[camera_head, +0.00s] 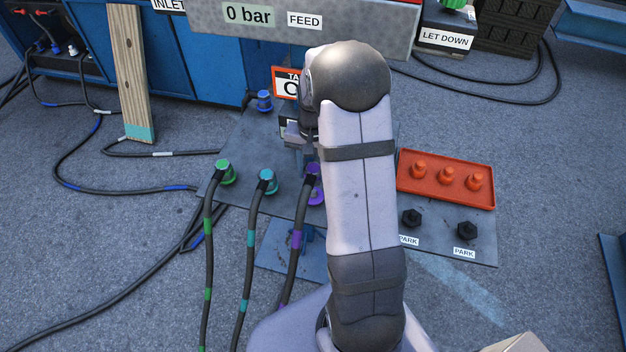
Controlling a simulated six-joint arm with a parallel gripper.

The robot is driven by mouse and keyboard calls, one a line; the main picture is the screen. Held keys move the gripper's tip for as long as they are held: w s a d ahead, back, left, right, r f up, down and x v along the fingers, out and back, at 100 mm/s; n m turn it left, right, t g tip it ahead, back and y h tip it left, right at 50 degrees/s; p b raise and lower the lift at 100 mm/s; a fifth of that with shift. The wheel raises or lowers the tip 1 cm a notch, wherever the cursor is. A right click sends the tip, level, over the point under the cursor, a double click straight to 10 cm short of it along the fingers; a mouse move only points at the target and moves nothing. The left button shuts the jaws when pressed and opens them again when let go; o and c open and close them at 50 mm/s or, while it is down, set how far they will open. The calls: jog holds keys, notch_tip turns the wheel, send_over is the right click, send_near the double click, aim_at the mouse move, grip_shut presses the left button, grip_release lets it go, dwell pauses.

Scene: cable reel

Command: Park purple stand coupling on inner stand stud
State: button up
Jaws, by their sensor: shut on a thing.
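The purple coupling (315,188) is at the end of a black hose with a purple band, at the right of the coupling row on the grey plate. My gripper (308,160) is over it and shut on it; my arm hides the fingertips and part of the coupling. Whether the coupling is still seated cannot be told. Two bare black studs stand at the plate's right end, each by a PARK label: the inner stud (411,217), close to my arm, and the outer stud (467,231). My gripper is left of both.
A green coupling (226,172) and a teal coupling (267,182) with hoses stand left of the purple one. An orange tray (446,157) with 3 orange caps lies behind the studs. A grey panel (365,18) reads "0 bar" and "FEED". Hoses cross the floor at left.

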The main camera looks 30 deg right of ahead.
jog(key=shift+r, duration=1.4)
jog(key=shift+s+d+r, duration=0.15)
jog(key=shift+d+r, duration=0.05)
jog(key=shift+d, duration=0.3)
jog(key=s+d+r+m+p, duration=0.2)
jog(key=s+d+m+p, duration=0.2)
jog(key=s+d, duration=0.45)
jog(key=m+p, duration=0.2)
jog(key=p, duration=0.2)
send_over(413, 214)
jog(key=shift+f, duration=1.3)
jog(key=shift+s, duration=0.1)
jog(key=shift+f+b, duration=0.1)
jog(key=shift+b, duration=0.2)
notch_tip(413, 214, down, 7)
jog(key=b, duration=0.6)
jog(key=shift+f+b, duration=0.55)
jog(key=shift+f, duration=0.2)
